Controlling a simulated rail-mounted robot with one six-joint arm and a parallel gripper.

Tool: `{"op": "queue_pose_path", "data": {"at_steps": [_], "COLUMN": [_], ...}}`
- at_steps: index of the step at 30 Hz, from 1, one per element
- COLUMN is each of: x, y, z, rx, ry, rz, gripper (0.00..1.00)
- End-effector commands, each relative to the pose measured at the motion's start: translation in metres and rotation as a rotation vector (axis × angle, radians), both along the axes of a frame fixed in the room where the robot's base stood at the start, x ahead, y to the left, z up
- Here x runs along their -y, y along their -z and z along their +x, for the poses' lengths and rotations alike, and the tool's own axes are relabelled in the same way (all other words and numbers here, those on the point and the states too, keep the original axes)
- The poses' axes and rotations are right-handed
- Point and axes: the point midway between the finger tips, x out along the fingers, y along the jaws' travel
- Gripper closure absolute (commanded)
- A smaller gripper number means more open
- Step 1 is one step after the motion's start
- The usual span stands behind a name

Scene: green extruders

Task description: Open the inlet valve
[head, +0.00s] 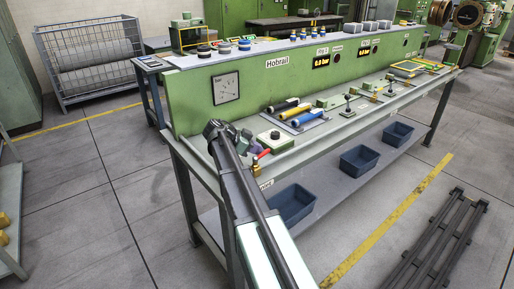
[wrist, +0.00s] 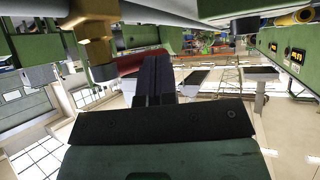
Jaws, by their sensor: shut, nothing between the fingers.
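The inlet valve shows a red lever (head: 262,154) at the front left corner of the bench, with a brass body (head: 254,171) below it. A partly readable label (head: 266,184) sits on the bench edge beside it. In the wrist view, the red lever (wrist: 130,64) lies just left of the fingers, partly hidden behind them, and a brass part (wrist: 97,45) is at upper left. My gripper (wrist: 160,72) is shut and empty, its dark fingers side by side close to the lever. I cannot tell whether they touch. In the head view my arm partly hides this corner.
A green box with a black knob (head: 275,140) stands behind the valve. The green panel (head: 190,95) rises behind. Blue bins (head: 360,159) sit on the lower shelf.

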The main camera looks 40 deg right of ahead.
Motion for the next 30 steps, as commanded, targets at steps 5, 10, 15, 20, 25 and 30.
{"op": "queue_pose_path", "data": {"at_steps": [5, 10, 15, 20, 25, 30], "x": [-0.001, -0.001, -0.003, -0.006, -0.013, -0.020], "y": [0.000, -0.001, -0.009, -0.028, -0.053, -0.073], "z": [-0.001, 0.000, 0.010, 0.034, 0.069, 0.100], "rx": [0.000, 0.000, 0.000, 0.000, 0.000, 0.000], "ry": [0.000, 0.000, -0.001, -0.001, 0.000, 0.000], "rz": [0.000, 0.000, 0.000, 0.000, 0.000, 0.000], "gripper": [1.00, 1.00, 1.00, 1.00, 1.00, 1.00]}}
